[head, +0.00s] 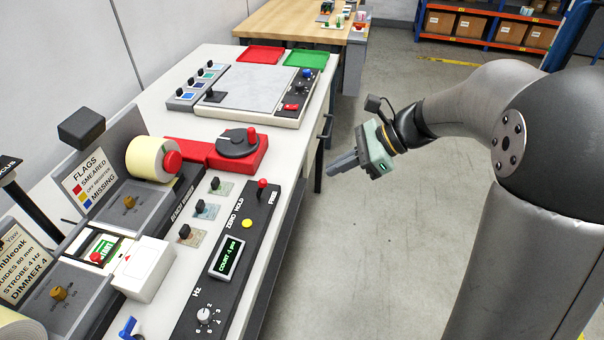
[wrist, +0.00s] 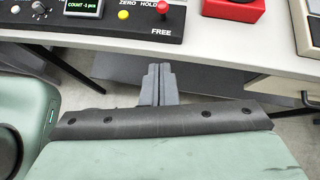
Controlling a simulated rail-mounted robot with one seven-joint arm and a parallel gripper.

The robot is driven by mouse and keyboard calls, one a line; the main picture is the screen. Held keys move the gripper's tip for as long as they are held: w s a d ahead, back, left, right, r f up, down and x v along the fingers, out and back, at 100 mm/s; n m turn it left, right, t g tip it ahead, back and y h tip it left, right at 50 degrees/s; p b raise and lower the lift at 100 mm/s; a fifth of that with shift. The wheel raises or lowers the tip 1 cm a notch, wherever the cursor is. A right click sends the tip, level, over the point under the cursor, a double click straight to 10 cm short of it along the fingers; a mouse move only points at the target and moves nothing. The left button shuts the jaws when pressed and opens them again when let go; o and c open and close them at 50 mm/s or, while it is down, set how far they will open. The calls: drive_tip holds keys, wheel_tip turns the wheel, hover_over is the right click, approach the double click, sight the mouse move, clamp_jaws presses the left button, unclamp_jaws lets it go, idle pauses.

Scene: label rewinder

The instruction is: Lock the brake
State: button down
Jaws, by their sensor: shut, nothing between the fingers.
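A small lever with a red knob (head: 262,184) stands on the black control panel (head: 208,290), between the printed words HOLD and FREE and closer to FREE. Its red knob also shows at the top of the wrist view (wrist: 163,6), with FREE printed just below it. No label reading "brake" is legible. My gripper (head: 330,171) is shut and empty, off the bench edge over the floor, to the right of the lever. In the wrist view its closed fingers (wrist: 159,70) point toward the bench edge, apart from the panel.
A red base with a black crank disc (head: 238,142) and red knob stands behind the panel. A yellow button (head: 247,223), count display (head: 227,256) and Hz dial (head: 204,315) share the panel. A cream label roll (head: 153,158) is at left. The aisle floor beside the bench is clear.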

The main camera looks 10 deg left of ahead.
drive_tip(key=shift+w, duration=0.3)
drive_tip(key=shift+a, duration=0.15)
drive_tip(key=p, duration=0.2)
approach(260, 187)
drive_tip(key=shift+w+a+f, duration=0.1)
drive_tip(key=shift+a+f, duration=0.45)
drive_tip(key=shift+f, duration=0.25)
drive_tip(key=shift+w+a+f, duration=0.15)
drive_tip(key=shift+a+f, duration=0.35)
drive_tip(key=shift+f, duration=0.25)
drive_tip(key=shift+w+a+f, duration=0.1)
drive_tip(key=shift+a+f, duration=0.45)
drive_tip(key=shift+f, duration=0.25)
drive_tip(key=shift+r, duration=0.1)
